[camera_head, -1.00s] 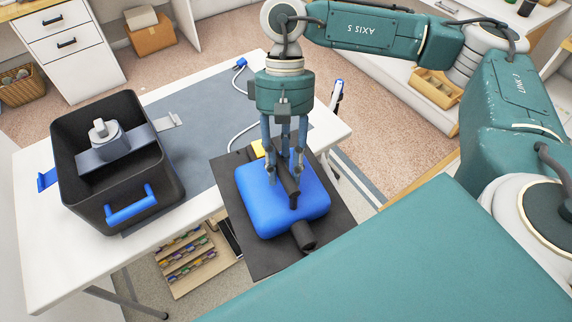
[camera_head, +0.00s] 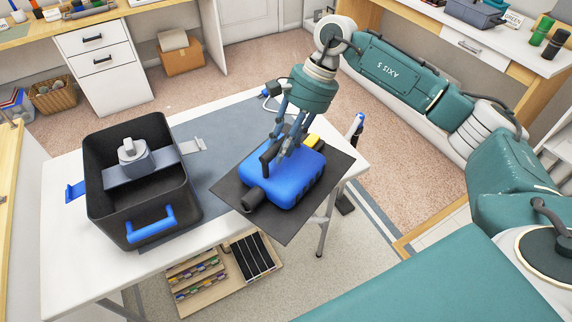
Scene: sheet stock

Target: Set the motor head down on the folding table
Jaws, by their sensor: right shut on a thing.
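The motor head (camera_head: 296,180) is a blue rounded body with a black handle, a black stub and a yellow part, on a flat dark square plate (camera_head: 247,218). My right gripper (camera_head: 275,158) is shut on its black handle from above. The head and plate overlap the near right part of the white folding table (camera_head: 75,285), and the plate's near corner reaches past the table edge. I cannot tell whether the plate touches the tabletop. My left gripper is not in view.
A black open bin (camera_head: 185,205) with a blue handle and a grey bar across it stands on the table's left. A grey mat (camera_head: 215,130) lies on the tabletop behind. A wooden tray (camera_head: 200,285) of small items is below the table. Drawers (camera_head: 100,70) stand at the back.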

